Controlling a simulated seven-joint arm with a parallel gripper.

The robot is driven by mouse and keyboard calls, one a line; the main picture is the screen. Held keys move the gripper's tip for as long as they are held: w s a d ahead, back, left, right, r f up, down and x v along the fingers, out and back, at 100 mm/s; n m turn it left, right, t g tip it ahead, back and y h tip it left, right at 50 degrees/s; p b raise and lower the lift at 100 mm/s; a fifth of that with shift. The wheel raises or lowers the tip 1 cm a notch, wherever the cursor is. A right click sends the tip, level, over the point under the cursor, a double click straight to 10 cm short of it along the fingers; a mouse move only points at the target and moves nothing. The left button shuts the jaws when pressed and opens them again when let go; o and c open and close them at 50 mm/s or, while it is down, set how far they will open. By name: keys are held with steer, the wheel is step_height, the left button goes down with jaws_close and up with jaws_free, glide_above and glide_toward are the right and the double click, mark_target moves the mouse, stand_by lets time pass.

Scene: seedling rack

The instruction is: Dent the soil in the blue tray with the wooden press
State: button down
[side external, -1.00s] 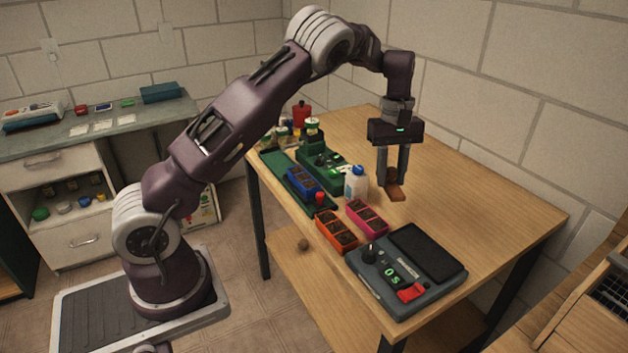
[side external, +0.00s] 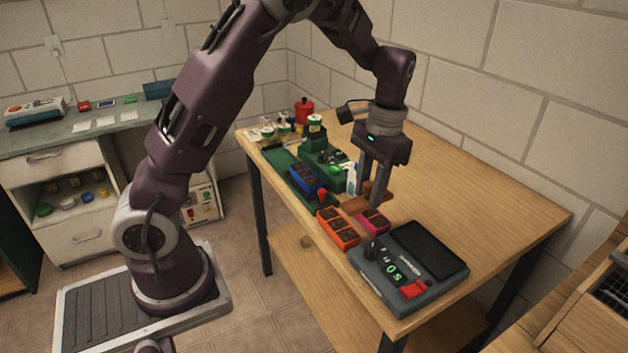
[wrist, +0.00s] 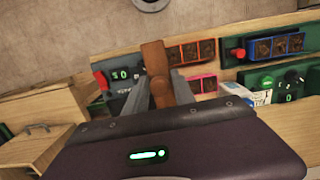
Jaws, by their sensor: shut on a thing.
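The blue tray (side external: 307,180) sits on the green base at the table's left side, with dark soil in its cells. It also shows in the wrist view (wrist: 290,51) at the right. My gripper (side external: 369,205) is shut on the wooden press (side external: 354,205), a brown wooden piece held above the table beside the pink tray, to the right of the blue tray. In the wrist view the press (wrist: 155,60) stands out between my fingers (wrist: 160,92). The press's working face cannot be made out.
An orange tray (side external: 338,228) and a pink tray (side external: 372,222) stand in front, near a grey device (side external: 405,262) with a display. A red knob (side external: 323,195) stands next to the blue tray. The table's right side is clear.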

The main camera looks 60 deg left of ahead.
steer(key=w+a+n, duration=0.3)
steer(key=a+n, duration=0.7)
steer(key=a, duration=0.5)
steer(key=n+t+h, duration=0.1)
steer(key=n, duration=0.7)
glide_above(306, 174)
steer(key=f, duration=0.2)
steer(key=shift+a+f, duration=0.15)
steer(key=shift+f, duration=1.25)
steer(key=shift+a+f, duration=0.1)
steer(key=shift+f, duration=1.3)
steer(key=shift+f, duration=0.55)
step_height(306, 174, up, 8)
